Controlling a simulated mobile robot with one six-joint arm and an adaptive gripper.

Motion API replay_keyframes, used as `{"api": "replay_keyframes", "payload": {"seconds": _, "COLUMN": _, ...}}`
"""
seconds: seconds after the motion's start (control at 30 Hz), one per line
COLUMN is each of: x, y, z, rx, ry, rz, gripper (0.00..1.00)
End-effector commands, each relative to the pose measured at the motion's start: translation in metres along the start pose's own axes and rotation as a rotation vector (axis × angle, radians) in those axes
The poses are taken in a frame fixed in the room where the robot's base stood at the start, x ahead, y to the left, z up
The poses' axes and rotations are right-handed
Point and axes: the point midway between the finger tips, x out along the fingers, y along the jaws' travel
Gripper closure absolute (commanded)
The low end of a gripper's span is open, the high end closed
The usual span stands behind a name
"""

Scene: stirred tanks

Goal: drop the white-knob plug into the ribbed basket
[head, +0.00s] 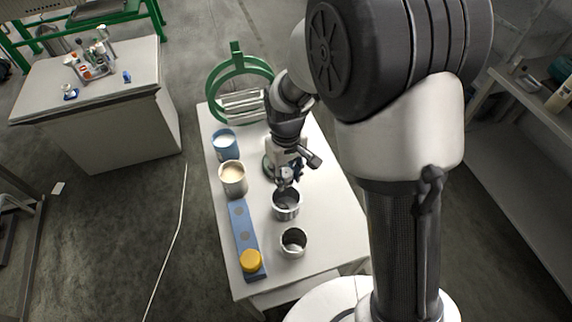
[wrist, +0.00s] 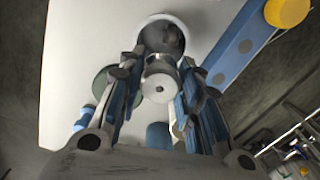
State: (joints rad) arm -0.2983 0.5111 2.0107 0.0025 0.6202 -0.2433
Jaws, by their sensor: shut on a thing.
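My gripper (head: 287,183) is over the table, just above and behind a grey metal cup (head: 286,206). In the wrist view, my gripper (wrist: 160,72) is shut on a pale metallic round piece, which I take to be the white-knob plug (wrist: 159,80); its white knob is not clearly visible. A second metal cup (head: 294,243) stands nearer the front. An open cup with a pale rim and dark inside (wrist: 160,34) shows beyond the fingertips in the wrist view. Ribs are too small to make out, so I cannot tell which cup is the ribbed basket.
A blue rack (head: 243,225) with a yellow-knob plug (head: 250,261) lies left of the cups. A green ring frame (head: 240,85) is at the table's back. The right front of the tabletop is clear.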

Motion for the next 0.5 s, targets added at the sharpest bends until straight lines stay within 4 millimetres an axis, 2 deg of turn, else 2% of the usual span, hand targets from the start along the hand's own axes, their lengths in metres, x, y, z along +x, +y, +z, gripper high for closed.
{"api": "replay_keyframes", "payload": {"seconds": 0.27, "x": 0.011, "y": 0.0, "z": 0.0, "rx": 0.0, "ry": 0.0, "rz": 0.0, "gripper": 0.93}}
{"api": "replay_keyframes", "payload": {"seconds": 0.5, "x": 0.029, "y": 0.0, "z": 0.0, "rx": 0.0, "ry": 0.0, "rz": 0.0, "gripper": 0.93}}
